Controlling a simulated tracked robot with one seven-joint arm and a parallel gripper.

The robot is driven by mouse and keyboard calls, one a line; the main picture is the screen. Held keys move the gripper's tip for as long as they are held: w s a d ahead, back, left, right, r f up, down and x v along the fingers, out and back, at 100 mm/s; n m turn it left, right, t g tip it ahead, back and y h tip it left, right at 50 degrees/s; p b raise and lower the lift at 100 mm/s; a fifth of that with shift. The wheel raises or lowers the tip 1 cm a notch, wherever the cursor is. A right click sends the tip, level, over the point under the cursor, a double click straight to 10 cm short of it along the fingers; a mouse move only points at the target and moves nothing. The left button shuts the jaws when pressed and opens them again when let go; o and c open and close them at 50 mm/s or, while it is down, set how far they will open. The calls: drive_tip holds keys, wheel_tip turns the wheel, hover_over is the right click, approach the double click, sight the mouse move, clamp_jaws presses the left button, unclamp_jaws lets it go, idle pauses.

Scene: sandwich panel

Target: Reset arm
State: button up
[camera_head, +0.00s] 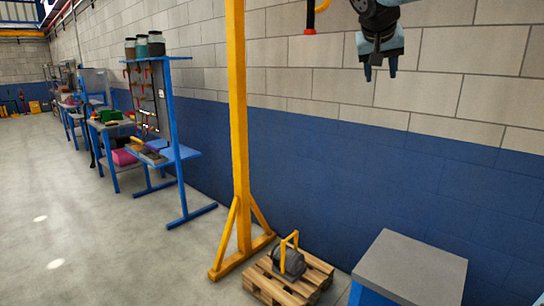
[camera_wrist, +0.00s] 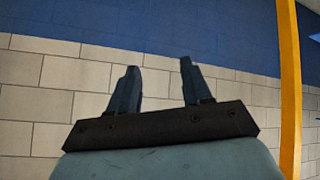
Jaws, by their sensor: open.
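My gripper (camera_head: 380,74) hangs high at the upper right of the head view, in front of the pale block wall. Its two dark fingers point down and stand apart with nothing between them. In the wrist view my gripper (camera_wrist: 157,85) also shows two spread, empty fingers, with only wall behind them. Part of my arm is cut off by the top edge of the head view.
A yellow post (camera_head: 239,130) stands left of my gripper. At its foot is a pallet (camera_head: 265,284) carrying a grey motor-like unit (camera_head: 289,262). A grey-topped table (camera_head: 410,266) is at lower right. A blue workbench (camera_head: 180,152) stands left; the floor there is clear.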

drive_tip(key=s+a+f+n+g+y, duration=0.2)
drive_tip(key=s+f+y, duration=0.2)
drive_tip(key=s+f, duration=1.9)
drive_tip(key=s, duration=0.3)
drive_tip(key=shift+a+n+y, duration=0.3)
drive_tip(key=shift+a+n, duration=0.05)
drive_tip(key=shift+n, duration=0.05)
drive_tip(key=shift+f, duration=0.1)
drive_tip(key=shift+c, duration=0.6)
drive_tip(key=shift+a, duration=0.1)
